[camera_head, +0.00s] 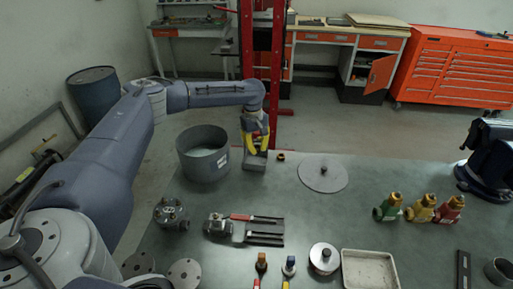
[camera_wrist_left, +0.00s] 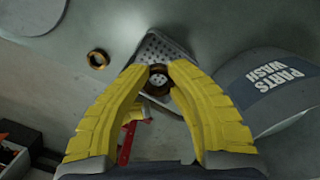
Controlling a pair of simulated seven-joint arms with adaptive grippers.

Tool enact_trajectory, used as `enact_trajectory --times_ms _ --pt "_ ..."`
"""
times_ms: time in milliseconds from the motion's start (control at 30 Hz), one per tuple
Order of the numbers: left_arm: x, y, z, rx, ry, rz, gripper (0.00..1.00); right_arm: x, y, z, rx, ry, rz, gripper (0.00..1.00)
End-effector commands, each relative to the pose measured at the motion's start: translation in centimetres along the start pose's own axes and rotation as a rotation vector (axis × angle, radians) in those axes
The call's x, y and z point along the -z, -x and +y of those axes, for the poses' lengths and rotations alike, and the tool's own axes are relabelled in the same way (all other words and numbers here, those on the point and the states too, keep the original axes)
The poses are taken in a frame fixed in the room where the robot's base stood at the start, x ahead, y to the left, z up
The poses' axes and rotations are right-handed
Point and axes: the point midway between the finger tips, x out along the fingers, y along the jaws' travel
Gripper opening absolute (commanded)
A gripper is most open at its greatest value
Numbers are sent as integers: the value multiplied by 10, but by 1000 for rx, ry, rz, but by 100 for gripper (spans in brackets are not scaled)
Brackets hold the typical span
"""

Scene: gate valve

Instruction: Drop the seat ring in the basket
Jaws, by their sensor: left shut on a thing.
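My left gripper (camera_head: 257,142) reaches in from the left, with its yellow fingers pointing down over the small grey basket (camera_head: 254,163) at the table's far edge. In the left wrist view, the gripper (camera_wrist_left: 158,72) is shut on a small dark seat ring (camera_wrist_left: 158,69), held between the fingertips. The perforated floor of the basket (camera_wrist_left: 165,46) shows behind the ring. The height of the ring above that floor is hard to tell. The head view does not show the held ring clearly.
A grey parts-wash tub (camera_head: 203,155) stands just left of the basket. A loose brass ring (camera_head: 281,157) lies right of the basket, near a flat round disc (camera_head: 323,174). Coloured valves (camera_head: 420,209) stand at the right. Tools and a pale tray (camera_head: 369,270) lie nearer.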

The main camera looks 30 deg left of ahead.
Motion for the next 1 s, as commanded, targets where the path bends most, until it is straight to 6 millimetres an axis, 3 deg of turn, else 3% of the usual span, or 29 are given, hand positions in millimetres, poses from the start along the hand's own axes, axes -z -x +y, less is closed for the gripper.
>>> enact_trajectory --times_ms 33,67,100,400,1000 --pt "0 -20 -15 42 4 -4 0 0 0 0 0 0 0 44" --pt "0 -20 -15 42 4 -4 0 0 0 0 0 0 0 44" --pt "0 -20 -15 42 4 -4 19 0 0 0 0 0 0 44" --pt "-1 -21 -15 42 4 -5 54 0 0 0 0 0 0 44" --pt "-2 -20 -13 38 4 -7 55 -1 0 0 0 0 -1 44"
